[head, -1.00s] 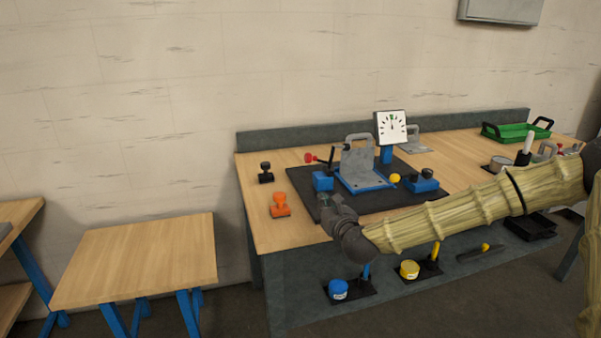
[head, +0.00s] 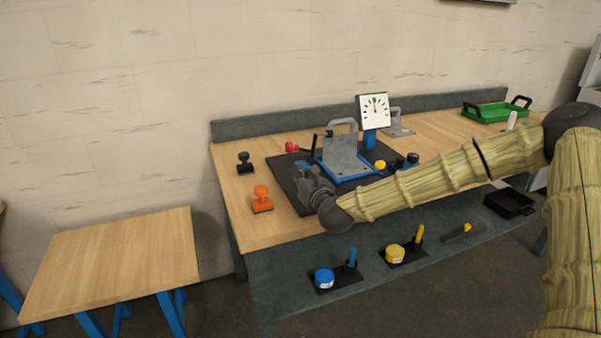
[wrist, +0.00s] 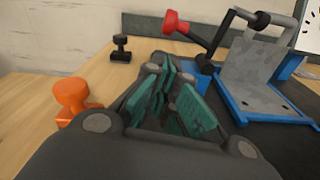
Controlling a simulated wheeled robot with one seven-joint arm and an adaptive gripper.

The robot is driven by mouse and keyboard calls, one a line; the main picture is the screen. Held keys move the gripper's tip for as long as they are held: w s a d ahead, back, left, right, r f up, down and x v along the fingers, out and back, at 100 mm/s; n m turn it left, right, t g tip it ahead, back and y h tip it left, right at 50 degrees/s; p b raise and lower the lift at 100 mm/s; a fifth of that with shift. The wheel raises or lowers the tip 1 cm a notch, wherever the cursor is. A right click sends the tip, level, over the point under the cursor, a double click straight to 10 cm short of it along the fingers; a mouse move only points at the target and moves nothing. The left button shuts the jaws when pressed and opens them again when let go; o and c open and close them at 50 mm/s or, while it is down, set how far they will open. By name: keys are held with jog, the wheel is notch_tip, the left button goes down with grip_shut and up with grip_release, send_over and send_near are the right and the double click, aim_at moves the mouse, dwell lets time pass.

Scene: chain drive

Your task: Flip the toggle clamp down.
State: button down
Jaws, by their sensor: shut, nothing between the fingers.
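The toggle clamp has a red knob (head: 291,147) on a dark lever, at the left of the grey plate fixture. In the wrist view the red knob (wrist: 174,22) is at the upper middle, and the black lever (wrist: 196,37) slopes from it down right to a dark pivot. The lever is tilted, with the knob end raised. My gripper (head: 306,170) is at the front left of the fixture, short of the knob. In the wrist view my gripper's green-padded fingers (wrist: 172,88) are together and empty, pointing toward the clamp and apart from it.
The grey plate with a handle (head: 343,148) stands on a blue base, right of the clamp. An orange stamp-like object (head: 262,199) and a black one (head: 245,162) stand on the wood at left. A dial gauge (head: 374,110) stands behind.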

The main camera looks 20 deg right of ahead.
jog(key=w, duration=0.2)
jog(key=w+p, duration=0.1)
jog(key=w, duration=0.5)
jog(key=shift+w+a+f+p, duration=0.2)
jog(key=shift+f+p, duration=0.15)
jog(key=shift+d, duration=0.15)
jog(key=shift+r+b, duration=0.15)
jog(key=shift+b, duration=0.15)
